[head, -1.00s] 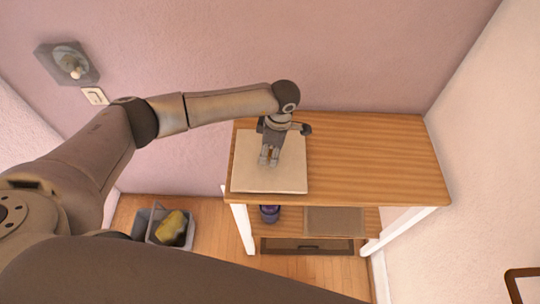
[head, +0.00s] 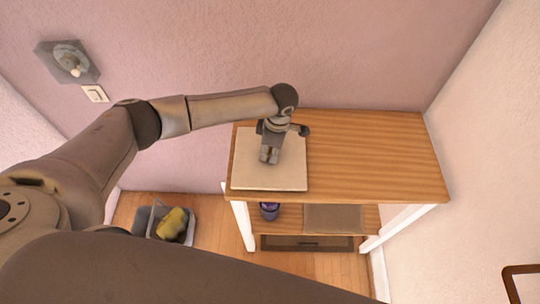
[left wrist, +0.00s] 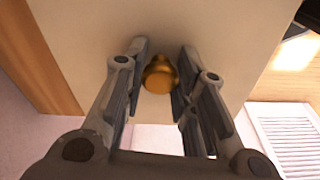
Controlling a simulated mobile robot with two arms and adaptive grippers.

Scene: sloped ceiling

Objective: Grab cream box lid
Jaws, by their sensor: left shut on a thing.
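The cream box lid (head: 290,176) lies flat at the left end of the wooden table top in the head view. My left gripper (head: 269,159) is above the lid, pointing down. In the left wrist view its fingers (left wrist: 158,88) stand on both sides of the knob and are shut on it. The knob is hidden by the gripper in the head view. My right gripper is in neither view.
The wooden table (head: 375,155) has bare room right of the lid. Its lower shelf holds a purple pot (head: 270,210) and a flat brownish panel (head: 333,218). A grey bin (head: 150,217) with a yellow item (head: 173,224) stands on the floor at left. Walls are behind and at right.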

